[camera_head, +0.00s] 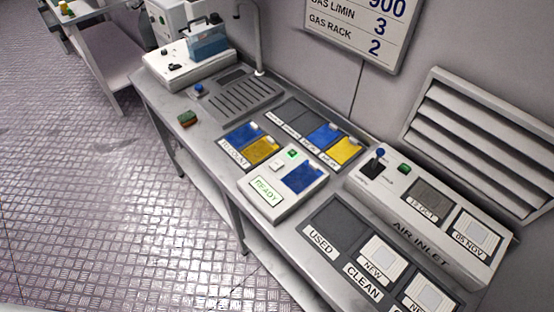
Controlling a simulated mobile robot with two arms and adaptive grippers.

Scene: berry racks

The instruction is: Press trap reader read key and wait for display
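The trap reader (285,205) is a white box on the bench in the middle of the view. Its display (266,190) shows READY in green letters. A blue trap card (304,177) lies on the right of its top face. A green square key (292,153) and a small white part (277,166) sit on its upper side; I cannot tell which is the read key. Neither of my grippers is in view, and nothing touches the reader.
Behind the reader are a TO COUNT tray (233,152) and another tray, both with blue and yellow cards. USED and CLEAN slots are in front. The floor at left is clear.

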